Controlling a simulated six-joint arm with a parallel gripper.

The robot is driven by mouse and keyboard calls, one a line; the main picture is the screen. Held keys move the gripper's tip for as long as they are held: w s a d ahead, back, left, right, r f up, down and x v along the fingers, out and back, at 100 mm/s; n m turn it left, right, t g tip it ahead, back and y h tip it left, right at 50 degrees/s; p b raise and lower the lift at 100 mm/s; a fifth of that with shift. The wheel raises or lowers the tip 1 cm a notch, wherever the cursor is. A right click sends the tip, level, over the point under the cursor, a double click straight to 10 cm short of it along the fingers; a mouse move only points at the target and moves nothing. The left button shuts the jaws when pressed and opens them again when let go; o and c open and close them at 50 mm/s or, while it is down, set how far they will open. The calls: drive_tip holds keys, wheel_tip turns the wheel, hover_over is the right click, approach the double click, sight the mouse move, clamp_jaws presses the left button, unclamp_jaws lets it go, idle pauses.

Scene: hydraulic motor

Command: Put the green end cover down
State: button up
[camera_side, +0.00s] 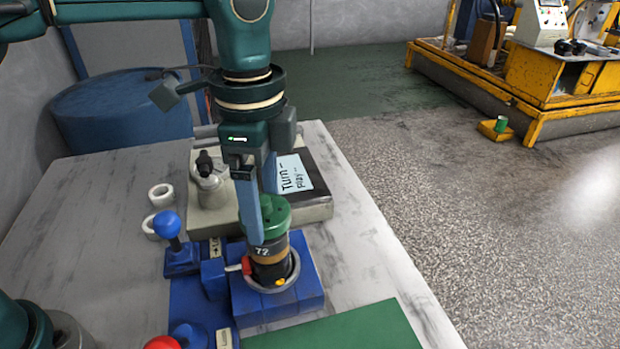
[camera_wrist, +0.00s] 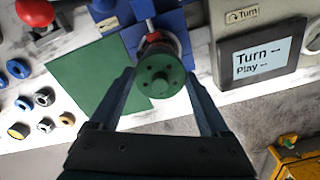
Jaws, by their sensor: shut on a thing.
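The green end cover (camera_side: 272,213) sits on top of the dark motor body (camera_side: 268,262), which carries the mark 72 and stands upright in a round seat on the blue fixture (camera_side: 250,305). In the wrist view the cover (camera_wrist: 160,75) shows its round face with several small holes. My gripper (camera_side: 262,220) comes down from above with its blue fingers on either side of the cover, shut on it. In the wrist view my gripper (camera_wrist: 161,80) has one finger at each side of the cover. Whether the cover is fully seated on the body cannot be told.
A grey box with a screen (camera_side: 293,175) stands behind the fixture. A blue-knobbed lever (camera_side: 170,225) and two pale rings (camera_side: 160,195) are to the left. A green mat (camera_wrist: 95,77) lies beside the fixture. Several small rings and parts (camera_wrist: 43,97) lie beyond the mat.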

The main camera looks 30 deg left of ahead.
sight(262, 199)
drive_tip(key=shift+f, duration=0.85)
drive_tip(key=shift+f, duration=0.15)
drive_tip(key=o, duration=1.6)
drive_tip(key=shift+f, duration=0.1)
drive_tip(key=shift+c, duration=0.2)
drive_tip(key=shift+r, duration=2.65)
drive_tip(key=s+a+r+n+t, duration=0.3)
drive_tip(key=s+a+n, duration=0.2)
drive_tip(key=a+n, duration=0.3)
drive_tip(key=s+a+f+n+t, duration=0.2)
drive_tip(key=s+a+f+n, duration=0.1)
drive_tip(key=s+a+n, duration=0.2)
drive_tip(key=shift+s+a+f, duration=0.3)
drive_tip(key=shift+s+f, duration=0.1)
drive_tip(key=shift+s, duration=0.35)
drive_tip(key=shift+s+a+f+n+t, duration=0.2)
drive_tip(key=shift+s+f+n+t, duration=0.1)
drive_tip(key=shift+s+f+n, duration=0.15)
drive_tip(key=shift+c, duration=0.8)
